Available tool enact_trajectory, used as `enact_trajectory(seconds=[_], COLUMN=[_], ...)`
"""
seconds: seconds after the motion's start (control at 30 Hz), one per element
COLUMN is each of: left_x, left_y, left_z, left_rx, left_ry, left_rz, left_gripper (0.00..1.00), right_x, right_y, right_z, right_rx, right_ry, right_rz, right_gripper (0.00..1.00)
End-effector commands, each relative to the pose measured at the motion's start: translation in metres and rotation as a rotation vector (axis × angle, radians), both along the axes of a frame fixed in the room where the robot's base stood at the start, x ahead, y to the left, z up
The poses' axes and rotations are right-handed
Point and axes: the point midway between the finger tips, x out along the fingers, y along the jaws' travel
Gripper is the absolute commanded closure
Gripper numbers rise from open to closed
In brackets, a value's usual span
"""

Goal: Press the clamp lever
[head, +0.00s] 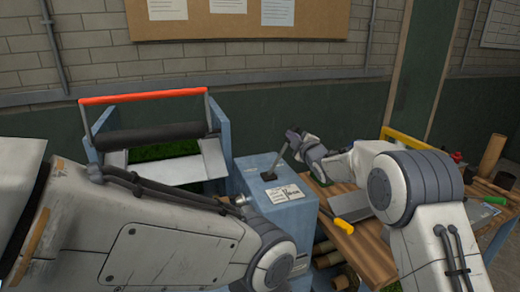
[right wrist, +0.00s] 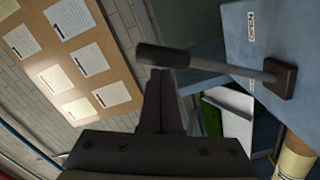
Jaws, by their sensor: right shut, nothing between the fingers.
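The clamp lever (head: 278,161) rises from a dark slot on top of a blue box (head: 283,217) and tilts up to the right. In the right wrist view its grey shaft (right wrist: 225,65) runs from a dark square base (right wrist: 280,78) to a dark rounded grip (right wrist: 162,56). My right gripper (head: 302,143) is at the lever's upper end. In the right wrist view its fingers (right wrist: 161,75) are shut and empty, with the tips right at the grip; I cannot tell if they touch. My left arm crosses the lower left, and its gripper does not show.
Left of the box stands a blue machine with a dark roller (head: 150,136) and an orange bar (head: 142,96). On the right a wooden bench (head: 345,195) holds a yellow-handled tool (head: 345,226). A pinboard (head: 236,18) hangs on the wall.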

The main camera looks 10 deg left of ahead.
Motion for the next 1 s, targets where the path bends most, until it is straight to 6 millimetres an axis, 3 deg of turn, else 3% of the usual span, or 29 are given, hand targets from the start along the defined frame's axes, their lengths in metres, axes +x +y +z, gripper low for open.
enact_trajectory(seconds=[0.2, 0.6, 0.8, 1.0], left_x=[0.0, 0.0, 0.0, 0.0], left_y=[0.0, 0.0, 0.0, 0.0], left_z=[-0.024, -0.055, -0.059, -0.059], left_rx=[0.0, 0.0, 0.0, 0.0], left_ry=[0.0, 0.0, 0.0, 0.0], left_rz=[0.0, 0.0, 0.0, 0.0], left_gripper=[0.5, 0.5, 0.5, 0.5], right_x=[-0.019, -0.085, -0.1, -0.103], right_y=[0.021, -0.017, -0.027, -0.03], right_z=[0.016, 0.019, 0.022, 0.022], right_rx=[0.002, 0.001, 0.002, 0.0], right_ry=[-0.009, -0.007, -0.009, -0.006], right_rz=[0.003, 0.007, 0.006, 0.005], right_gripper=[1.0, 1.0, 1.0, 1.0])
